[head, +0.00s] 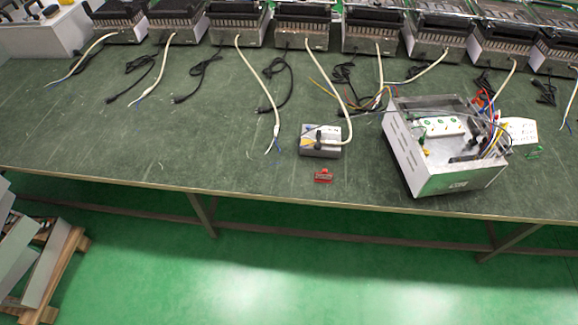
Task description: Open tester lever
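A small grey box (320,151), which looks like the tester, sits near the front edge of the green workbench, right of centre. A dark upright part (318,136) on its top may be the lever; it is too small to tell whether it is open or closed. A cream cable from a heating unit runs down to the box; I cannot tell whether its end is clamped there. My gripper is not in view.
A small red object (323,176) lies in front of the grey box. An open metal case (446,182) with wiring stands to the right. Heating units (308,35) line the back, with loose cables before them. The left front of the workbench (120,145) is clear. A pallet (62,265) stands lower left.

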